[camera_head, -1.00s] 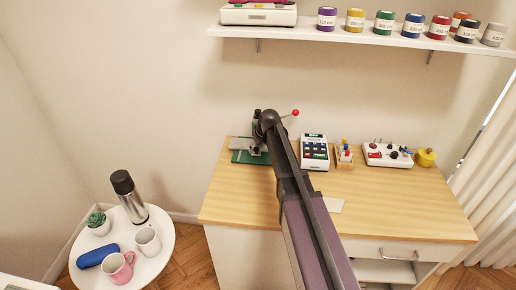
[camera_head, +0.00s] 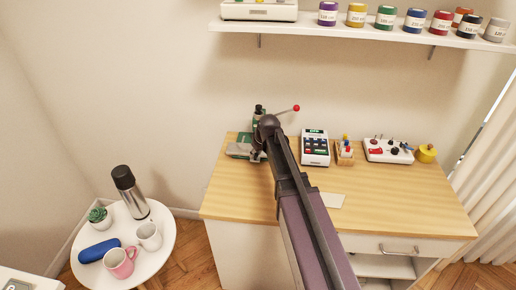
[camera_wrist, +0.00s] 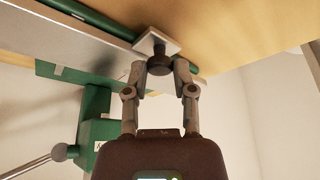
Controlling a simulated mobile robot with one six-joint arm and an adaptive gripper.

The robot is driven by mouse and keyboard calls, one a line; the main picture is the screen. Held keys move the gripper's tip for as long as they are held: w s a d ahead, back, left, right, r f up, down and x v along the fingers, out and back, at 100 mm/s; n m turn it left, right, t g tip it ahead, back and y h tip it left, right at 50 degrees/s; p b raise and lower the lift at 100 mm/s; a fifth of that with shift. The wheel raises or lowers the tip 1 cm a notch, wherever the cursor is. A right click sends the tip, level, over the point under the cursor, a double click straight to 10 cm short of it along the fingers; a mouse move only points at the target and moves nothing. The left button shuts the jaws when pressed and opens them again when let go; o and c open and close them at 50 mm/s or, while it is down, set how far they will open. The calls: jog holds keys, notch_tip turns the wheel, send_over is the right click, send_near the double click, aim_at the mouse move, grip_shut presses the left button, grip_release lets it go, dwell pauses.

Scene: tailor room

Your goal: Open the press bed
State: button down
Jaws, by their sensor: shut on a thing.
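The green press (camera_head: 258,118) stands at the back left of the wooden worktop, with a lever ending in a red ball (camera_head: 296,108) pointing up right. Its grey press bed (camera_head: 238,150) lies low at the front, partly hidden by my arm. In the wrist view the bed (camera_wrist: 92,48) is a long grey plate beside green parts, and a dark round knob (camera_wrist: 160,68) sits on a pale bracket (camera_wrist: 158,42) at its end. My gripper (camera_wrist: 160,72) is shut around this knob. In the head view my gripper (camera_head: 257,153) is small beside the bed.
A calculator-like device (camera_head: 315,148), a small wooden stand (camera_head: 345,153), a white control box (camera_head: 388,151) and a yellow item (camera_head: 426,153) stand right of the press. The front of the worktop (camera_head: 240,195) is mostly clear. A wall shelf (camera_head: 350,35) with jars is above.

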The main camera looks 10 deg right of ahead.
jog(key=shift+c, duration=2.2)
grip_release()
jog(key=shift+a, duration=0.1)
jog(key=s+d+r+m+g+h+p, duration=0.1)
jog(key=s+r+m+g+p, duration=0.1)
jog(key=s, duration=0.9)
jog(key=s+d+r+m+g+h+p, duration=0.1)
jog(key=s+r+m+g+p, duration=0.1)
jog(key=s, duration=1)
jog(key=r+m+p, duration=0.1)
jog(key=p, duration=0.1)
jog(key=shift+p, duration=0.3)
jog(key=shift+d, duration=0.1)
